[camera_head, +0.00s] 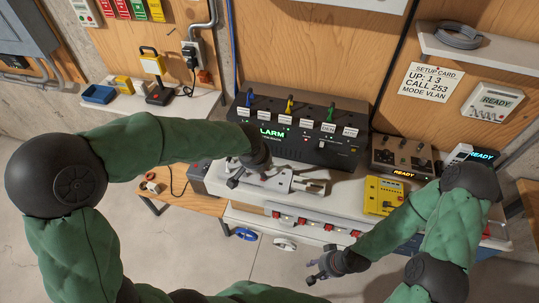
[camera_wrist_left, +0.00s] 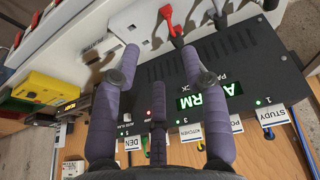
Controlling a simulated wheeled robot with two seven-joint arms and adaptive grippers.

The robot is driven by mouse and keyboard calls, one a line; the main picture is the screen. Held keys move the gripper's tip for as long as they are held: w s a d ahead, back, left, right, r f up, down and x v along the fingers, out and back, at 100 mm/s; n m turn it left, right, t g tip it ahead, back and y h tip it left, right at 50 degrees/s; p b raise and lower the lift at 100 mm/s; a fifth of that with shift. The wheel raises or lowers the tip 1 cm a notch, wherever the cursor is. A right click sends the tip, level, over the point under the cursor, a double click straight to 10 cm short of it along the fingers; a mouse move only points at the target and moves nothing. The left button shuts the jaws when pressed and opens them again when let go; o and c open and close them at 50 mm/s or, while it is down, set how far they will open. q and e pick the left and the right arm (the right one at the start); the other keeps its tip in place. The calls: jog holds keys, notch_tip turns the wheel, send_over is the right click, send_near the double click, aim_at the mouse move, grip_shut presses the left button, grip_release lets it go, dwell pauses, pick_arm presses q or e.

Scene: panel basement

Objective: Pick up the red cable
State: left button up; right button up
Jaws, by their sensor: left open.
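In the left wrist view a red cable end (camera_wrist_left: 169,18) lies by the white bench top and the edge of the black alarm panel (camera_wrist_left: 255,65). In the head view my left gripper (camera_head: 248,173) is low in front of the alarm panel (camera_head: 320,152), and I cannot make out the red cable there. My right gripper (camera_head: 322,268) has its fingers apart over the floor in front of the bench.
Blue, yellow and green cables stand upright on the panel's top. A yellow device (camera_head: 383,195) and a READY box (camera_head: 403,155) stand right of it. A strip with red switches (camera_head: 302,220) runs along the bench front. Cable coils (camera_head: 246,234) lie below.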

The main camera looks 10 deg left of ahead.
pick_arm(q)
jog(key=w+f, duration=0.1)
jog(key=f, duration=0.1)
jog(key=w+f, duration=0.2)
jog(key=w+a+f+b, duration=0.1)
jog(key=w+f, duration=0.1)
jog(key=shift+f, duration=0.4)
jog(key=shift+t, duration=0.3)
grip_shut()
